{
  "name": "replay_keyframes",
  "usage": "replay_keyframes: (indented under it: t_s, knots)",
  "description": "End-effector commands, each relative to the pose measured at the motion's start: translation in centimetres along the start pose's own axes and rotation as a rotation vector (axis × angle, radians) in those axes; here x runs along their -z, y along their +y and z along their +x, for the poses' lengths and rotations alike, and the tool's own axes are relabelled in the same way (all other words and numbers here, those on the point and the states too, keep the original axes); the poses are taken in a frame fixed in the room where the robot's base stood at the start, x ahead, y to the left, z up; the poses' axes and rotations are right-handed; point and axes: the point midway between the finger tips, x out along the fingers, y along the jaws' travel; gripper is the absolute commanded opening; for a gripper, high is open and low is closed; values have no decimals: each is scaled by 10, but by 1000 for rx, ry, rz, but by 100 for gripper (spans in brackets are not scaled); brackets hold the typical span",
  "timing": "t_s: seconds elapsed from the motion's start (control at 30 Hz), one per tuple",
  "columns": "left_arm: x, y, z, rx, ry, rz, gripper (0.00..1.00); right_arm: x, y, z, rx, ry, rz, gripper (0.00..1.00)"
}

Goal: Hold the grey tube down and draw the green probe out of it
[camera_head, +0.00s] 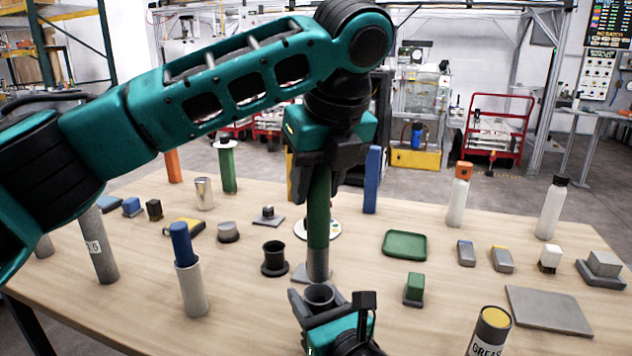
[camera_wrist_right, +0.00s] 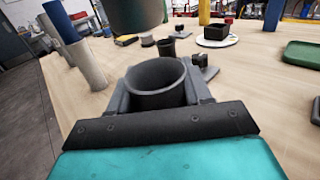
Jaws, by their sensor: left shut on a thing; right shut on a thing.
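The green probe (camera_head: 318,215) hangs upright in the head view, green above with a grey lower end. My left gripper (camera_head: 324,160) is shut on its upper part. The grey tube (camera_head: 319,293) stands below, nearer the front edge, its round mouth open and looking empty. My right gripper (camera_head: 336,314) is shut around the tube. In the right wrist view the tube (camera_wrist_right: 132,98) sits between my right fingers, and the lower end of the probe (camera_wrist_right: 137,12) shows above and beyond its mouth, with a gap between them. The tube's lower part is hidden.
A black flanged cup (camera_head: 274,257) and a light grey tube (camera_head: 192,288) with a blue cylinder stand to the left. A green block (camera_head: 414,290), a green tray (camera_head: 405,246) and a grease can (camera_head: 490,332) are to the right. Several other parts crowd the table.

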Motion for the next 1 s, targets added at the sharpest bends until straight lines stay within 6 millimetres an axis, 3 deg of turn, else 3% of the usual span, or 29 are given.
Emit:
replay_keyframes:
  t_s: [0.27,0.7,1.0]
  knots:
    - [-2,0,-4,1,-1,-2,0,0,0,0,0,0,0,18]
    - [-11,0,-27,1,-1,-1,0,0,0,0,0,0,0,18]
    - [-12,0,-28,1,-1,-1,0,0,0,0,0,0,0,18]
